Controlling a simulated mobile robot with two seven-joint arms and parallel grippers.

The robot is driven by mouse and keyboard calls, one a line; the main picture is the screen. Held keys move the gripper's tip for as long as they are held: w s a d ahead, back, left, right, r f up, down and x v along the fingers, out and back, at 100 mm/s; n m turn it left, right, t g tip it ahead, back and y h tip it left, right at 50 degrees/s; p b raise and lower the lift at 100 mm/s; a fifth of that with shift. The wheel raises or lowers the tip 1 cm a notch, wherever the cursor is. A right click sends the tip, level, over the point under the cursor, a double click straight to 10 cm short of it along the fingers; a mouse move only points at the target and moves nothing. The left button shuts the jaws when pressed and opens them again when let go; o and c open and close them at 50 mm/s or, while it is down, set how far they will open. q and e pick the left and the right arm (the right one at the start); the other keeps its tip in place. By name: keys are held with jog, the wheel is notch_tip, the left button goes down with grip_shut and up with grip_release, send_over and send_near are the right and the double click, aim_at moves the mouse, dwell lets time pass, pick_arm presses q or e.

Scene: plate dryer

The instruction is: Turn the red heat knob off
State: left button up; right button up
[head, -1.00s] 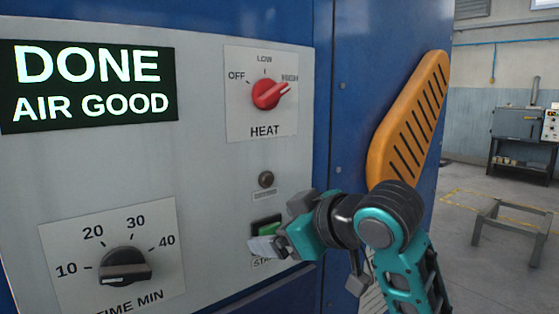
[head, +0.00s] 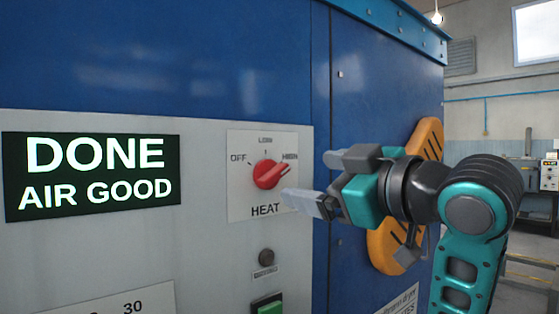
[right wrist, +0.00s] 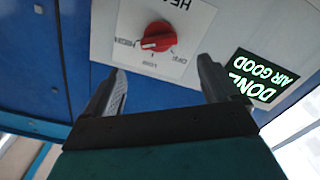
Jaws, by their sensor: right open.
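The red heat knob (head: 268,175) sits on a white label plate on the grey panel, with OFF, LOW and HIGH marks above it. Its pointer is turned to the upper right, toward HIGH. My right gripper (head: 309,178) is open just right of the knob, apart from it in the picture. In the right wrist view the red knob (right wrist: 158,37) appears upside down, beyond and between the two spread fingers of the gripper (right wrist: 162,76). Nothing is between the fingers. My left gripper is not in view.
A lit display (head: 92,178) reads DONE, AIR GOOD, left of the knob. Below the knob are a small round indicator (head: 266,257) and a green button (head: 268,307). An orange slotted handle (head: 385,250) stands out from the blue housing behind my right arm.

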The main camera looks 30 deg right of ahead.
aim_at(277, 174)
jog(key=w, duration=0.5)
jog(key=w+p, duration=0.1)
jog(key=w, duration=0.2)
jog(key=shift+a, duration=0.3)
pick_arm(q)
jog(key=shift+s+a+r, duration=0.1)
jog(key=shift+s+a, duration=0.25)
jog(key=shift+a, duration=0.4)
pick_arm(e)
jog(key=shift+w, duration=0.6)
jog(key=shift+c, duration=0.3)
jog(key=c, duration=1)
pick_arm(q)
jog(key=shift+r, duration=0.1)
